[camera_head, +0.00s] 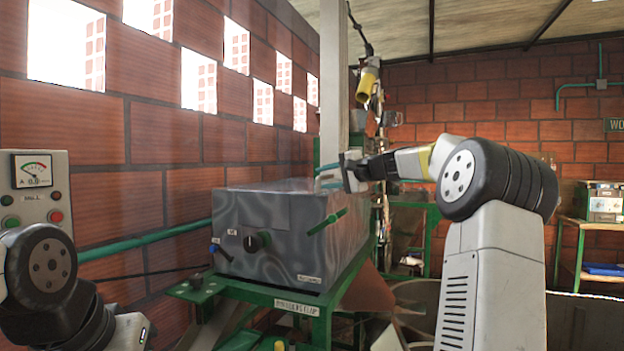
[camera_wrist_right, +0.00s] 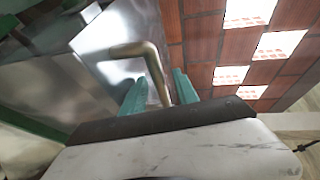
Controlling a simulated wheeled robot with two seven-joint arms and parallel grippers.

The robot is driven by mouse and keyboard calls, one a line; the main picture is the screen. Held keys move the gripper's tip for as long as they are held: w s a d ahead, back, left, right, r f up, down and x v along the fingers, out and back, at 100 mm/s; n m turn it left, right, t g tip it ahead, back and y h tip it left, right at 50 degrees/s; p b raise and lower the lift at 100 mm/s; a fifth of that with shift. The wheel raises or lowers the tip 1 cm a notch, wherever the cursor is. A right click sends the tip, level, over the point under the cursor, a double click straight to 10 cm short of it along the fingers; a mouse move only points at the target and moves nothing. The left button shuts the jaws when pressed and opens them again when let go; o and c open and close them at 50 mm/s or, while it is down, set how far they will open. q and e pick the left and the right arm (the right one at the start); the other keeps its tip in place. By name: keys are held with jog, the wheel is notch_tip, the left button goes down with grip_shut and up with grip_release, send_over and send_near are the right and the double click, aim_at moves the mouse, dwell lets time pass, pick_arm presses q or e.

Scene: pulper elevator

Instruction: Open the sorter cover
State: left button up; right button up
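A grey metal box-like housing (camera_head: 280,235) stands on a green frame, its flat top down level; I take this top as the sorter cover. My right gripper (camera_head: 326,178) reaches in from the right and is at the far end of the top. In the right wrist view, a bent metal handle (camera_wrist_right: 155,72) rises between the two teal fingers of this gripper (camera_wrist_right: 160,92). The fingers stand apart on either side of it, with slight gaps; firm contact cannot be made out. My left arm shows at the lower left, its fingers outside the picture.
A control panel (camera_head: 36,190) hangs on the brick wall at left. A white post (camera_head: 334,75) rises behind the housing. A shelf (camera_head: 590,222) stands at far right.

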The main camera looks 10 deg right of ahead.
jog(key=shift+w+a, duration=0.1)
grip_shut()
dwell(1.4)
